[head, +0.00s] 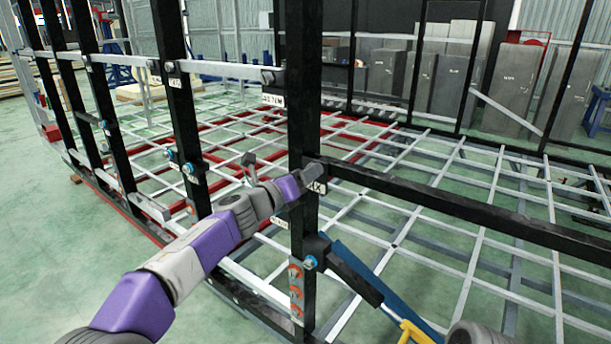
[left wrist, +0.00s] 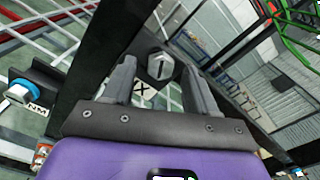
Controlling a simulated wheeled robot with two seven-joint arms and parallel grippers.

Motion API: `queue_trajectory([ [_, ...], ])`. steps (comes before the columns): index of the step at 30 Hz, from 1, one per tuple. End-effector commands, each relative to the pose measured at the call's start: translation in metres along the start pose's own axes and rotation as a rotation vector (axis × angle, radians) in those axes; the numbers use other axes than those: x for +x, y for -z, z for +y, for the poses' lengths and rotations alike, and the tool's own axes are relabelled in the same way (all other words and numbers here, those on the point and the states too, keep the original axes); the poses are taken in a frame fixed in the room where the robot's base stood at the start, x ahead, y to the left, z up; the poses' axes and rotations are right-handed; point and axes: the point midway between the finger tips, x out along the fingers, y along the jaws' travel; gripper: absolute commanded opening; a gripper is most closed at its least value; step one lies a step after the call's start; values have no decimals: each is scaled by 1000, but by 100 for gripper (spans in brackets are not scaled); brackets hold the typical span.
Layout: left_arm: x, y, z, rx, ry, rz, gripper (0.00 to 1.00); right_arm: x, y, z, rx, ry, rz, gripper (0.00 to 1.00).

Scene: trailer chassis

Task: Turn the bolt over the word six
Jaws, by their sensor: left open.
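In the left wrist view a grey hex bolt (left wrist: 160,65) with a dark mark on its face sits on a black post. A white label (left wrist: 144,92) below it shows an X, its other letters covered by my gripper. My left gripper (left wrist: 159,70) is open, with one finger on each side of the bolt in the picture; I cannot tell whether they touch it. In the head view my left gripper (head: 313,173) is at the black post (head: 304,120), just above the label (head: 318,187), and hides the bolt. My right gripper is not in view.
A blue-headed bolt (head: 310,262) with a black bracket sits lower on the same post, above several orange-backed bolts (head: 296,285). Another label (head: 273,100) is higher on the post. A black rail (head: 450,222) runs right. Grey cabinets (head: 515,80) stand behind.

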Motion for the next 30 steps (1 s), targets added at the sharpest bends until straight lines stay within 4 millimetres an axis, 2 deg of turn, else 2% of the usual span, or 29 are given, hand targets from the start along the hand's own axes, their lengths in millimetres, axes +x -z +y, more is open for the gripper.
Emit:
queue_trajectory([
  [9,-48,1,2,1,-2,0,57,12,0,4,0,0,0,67],
  [13,-61,1,2,1,-3,1,57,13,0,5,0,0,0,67],
  [26,-67,2,2,-4,-3,3,57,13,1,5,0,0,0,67],
  [29,-63,17,12,-72,-17,24,57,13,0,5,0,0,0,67],
  [30,-60,29,21,-131,-30,41,57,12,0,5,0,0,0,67],
])
